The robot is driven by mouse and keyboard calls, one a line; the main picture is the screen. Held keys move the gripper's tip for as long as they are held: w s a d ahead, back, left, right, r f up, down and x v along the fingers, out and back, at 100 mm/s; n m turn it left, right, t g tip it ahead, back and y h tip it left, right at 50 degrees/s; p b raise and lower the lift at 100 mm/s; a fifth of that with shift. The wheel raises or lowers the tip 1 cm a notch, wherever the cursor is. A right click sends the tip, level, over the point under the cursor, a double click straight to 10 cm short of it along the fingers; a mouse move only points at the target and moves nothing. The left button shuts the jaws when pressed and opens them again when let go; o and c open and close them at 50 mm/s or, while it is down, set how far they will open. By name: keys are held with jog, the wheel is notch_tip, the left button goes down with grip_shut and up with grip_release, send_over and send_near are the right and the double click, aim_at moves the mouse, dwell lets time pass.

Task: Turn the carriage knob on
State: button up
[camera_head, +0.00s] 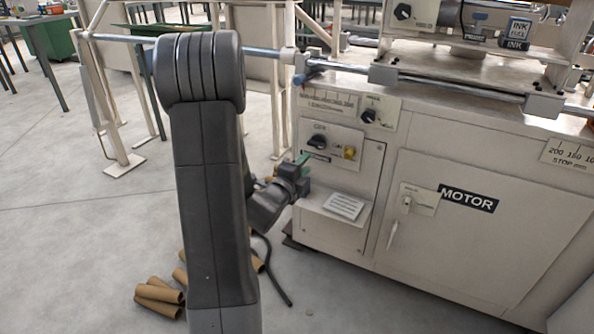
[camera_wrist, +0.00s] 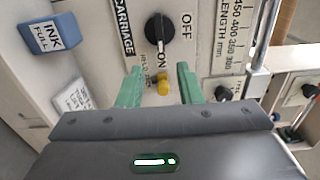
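The black carriage knob (camera_wrist: 157,32) is at the top middle of the wrist view, between the CARRIAGE label and the word OFF. ON is printed just below it. Its narrow part runs down the picture; I cannot tell its setting for sure. My gripper (camera_wrist: 160,84) has its two green fingers apart with nothing gripped; the knob is beyond the fingertips, not touched. A small yellow button (camera_wrist: 163,86) shows between the fingers. In the head view my gripper (camera_head: 302,162) is in front of the cabinet's left panel, partly hidden by my arm.
The head view shows a black knob (camera_head: 317,141) and another above it (camera_head: 370,116); labels are too small to read. A rail (camera_head: 455,86) crosses above the cabinet. A MOTOR door (camera_head: 470,225) is at right. Cardboard tubes (camera_head: 158,294) lie on the floor. The wrist view shows an ink box (camera_wrist: 52,35).

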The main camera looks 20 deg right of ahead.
aim_at(320, 147)
jog(key=shift+v, duration=2.15)
jog(key=shift+w+d, duration=0.1)
jog(key=b+x, duration=0.2)
jog(key=x, duration=1.1)
jog(key=shift+w+d, duration=0.2)
jog(key=shift+d, duration=0.05)
